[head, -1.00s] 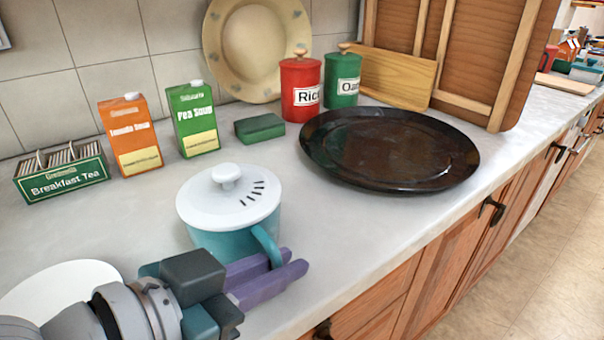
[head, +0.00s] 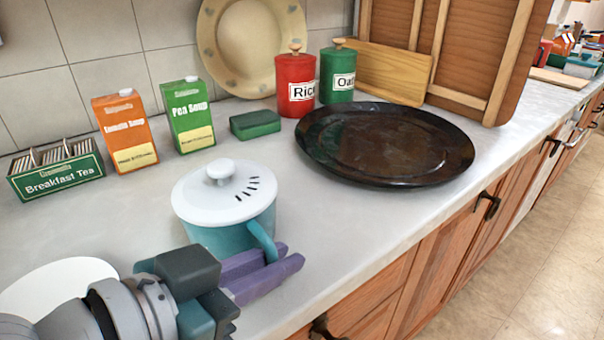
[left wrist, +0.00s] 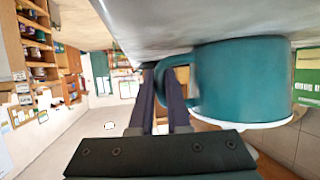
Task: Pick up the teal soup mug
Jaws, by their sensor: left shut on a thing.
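The teal soup mug (head: 230,239) stands upright on the counter with a white vented lid (head: 226,191) on top. It also shows in the left wrist view (left wrist: 240,80), which appears upside down. My left gripper (head: 272,268) comes in from the lower left, its purple fingers on either side of the mug's handle (head: 263,243). It is shut on the handle. In the left wrist view the two fingers (left wrist: 163,88) close in at the handle loop. The mug appears to rest on the counter. My right gripper is not in view.
A large dark round tray (head: 385,144) lies right of the mug. Behind stand a tomato soup carton (head: 125,131), a pea soup carton (head: 189,115), a green block (head: 255,124) and red and green canisters. A white plate (head: 55,285) lies at lower left. The counter's front edge is close.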

